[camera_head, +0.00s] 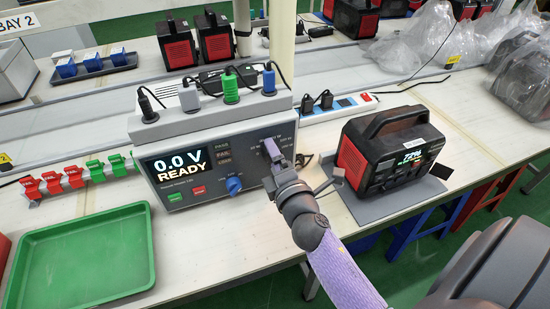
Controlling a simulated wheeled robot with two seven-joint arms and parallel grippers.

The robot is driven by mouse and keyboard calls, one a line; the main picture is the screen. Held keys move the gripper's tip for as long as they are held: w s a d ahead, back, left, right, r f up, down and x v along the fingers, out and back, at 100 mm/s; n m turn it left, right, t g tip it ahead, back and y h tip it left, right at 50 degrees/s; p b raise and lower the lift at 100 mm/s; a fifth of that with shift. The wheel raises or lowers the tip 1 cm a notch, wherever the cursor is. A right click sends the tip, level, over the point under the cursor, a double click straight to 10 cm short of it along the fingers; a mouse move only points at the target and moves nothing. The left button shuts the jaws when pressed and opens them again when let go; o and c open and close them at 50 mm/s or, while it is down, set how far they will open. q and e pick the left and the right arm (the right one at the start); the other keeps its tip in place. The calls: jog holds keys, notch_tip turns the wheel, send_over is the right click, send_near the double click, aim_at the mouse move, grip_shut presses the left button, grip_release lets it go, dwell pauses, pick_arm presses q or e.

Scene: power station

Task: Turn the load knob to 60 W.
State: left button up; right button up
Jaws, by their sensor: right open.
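The grey tester (160,165) stands on the bench; its screen reads 0.0 V and READY. A blue knob (233,185) sits low on its front panel, with small markings around it too small to read. More markings, some ending in W, are at the panel's upper right, partly hidden by my right gripper. My right gripper (300,161) is open in front of the panel's right part. A blue-violet part (271,147) shows at its left tip; I cannot tell whether it is a knob or a finger, nor whether they touch. My left gripper is not in view.
A red and black power station (385,155) stands on a grey mat right of the tester. A green tray (80,255) lies at the front left. Red and green clips (75,177) line the bench left of the tester. Plugs and cables (231,90) rise from the tester's top.

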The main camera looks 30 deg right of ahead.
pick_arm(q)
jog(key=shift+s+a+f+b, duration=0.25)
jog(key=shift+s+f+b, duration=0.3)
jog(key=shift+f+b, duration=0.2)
pick_arm(e)
jog(key=v, duration=1)
jog(key=shift+d, duration=0.1)
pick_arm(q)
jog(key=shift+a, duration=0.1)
